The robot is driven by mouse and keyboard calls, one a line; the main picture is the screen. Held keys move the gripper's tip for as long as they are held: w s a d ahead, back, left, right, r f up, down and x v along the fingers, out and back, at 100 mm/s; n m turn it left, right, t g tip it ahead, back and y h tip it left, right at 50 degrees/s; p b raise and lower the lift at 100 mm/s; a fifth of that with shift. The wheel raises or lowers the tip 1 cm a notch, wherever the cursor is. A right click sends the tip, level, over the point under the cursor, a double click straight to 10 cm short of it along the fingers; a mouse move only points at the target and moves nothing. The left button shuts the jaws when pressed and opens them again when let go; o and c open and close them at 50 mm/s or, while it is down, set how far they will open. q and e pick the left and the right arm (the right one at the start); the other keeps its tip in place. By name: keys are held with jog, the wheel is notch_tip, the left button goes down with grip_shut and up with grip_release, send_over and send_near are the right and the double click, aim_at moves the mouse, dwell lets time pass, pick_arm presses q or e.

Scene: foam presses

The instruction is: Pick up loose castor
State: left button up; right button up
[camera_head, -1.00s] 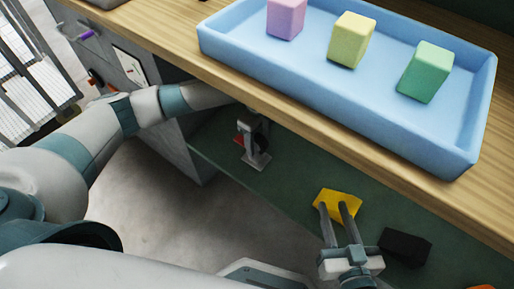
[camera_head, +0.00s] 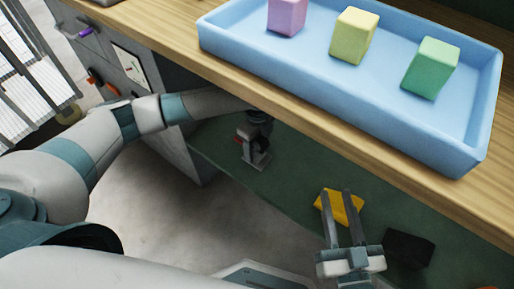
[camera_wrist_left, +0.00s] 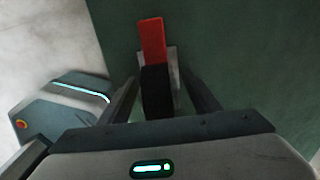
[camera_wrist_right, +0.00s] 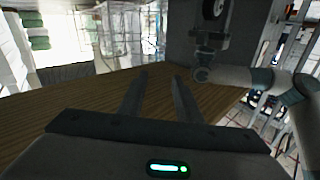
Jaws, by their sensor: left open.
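The loose castor (camera_head: 250,150) stands on the dark green surface below the wooden bench edge. It has a grey metal bracket, a dark wheel and a red lever. In the left wrist view the red lever (camera_wrist_left: 151,40) points away and the black wheel (camera_wrist_left: 157,92) lies between the finger lines. My left gripper (camera_wrist_left: 161,82) is open with the castor between or just beyond its fingers; contact cannot be told. In the head view it is dark and partly hidden at the castor's top. My right gripper (camera_head: 339,194) is open and empty, its fingers over a yellow block (camera_head: 345,207).
A blue tray (camera_head: 300,98) with pink, yellow and green foam blocks sits on the wooden bench (camera_head: 330,140). A black block (camera_head: 408,248) lies right of the right gripper. Green surface between castor and yellow block is clear.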

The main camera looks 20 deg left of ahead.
pick_arm(q)
jog(key=shift+f, duration=1.3)
pick_arm(e)
jog(key=r, duration=0.1)
jog(key=t, duration=0.1)
jog(key=r, duration=0.1)
jog(key=shift+s+a+r+y, duration=0.15)
jog(key=shift+s+r+y, duration=0.15)
pick_arm(q)
grip_shut()
jog(key=shift+r, duration=0.15)
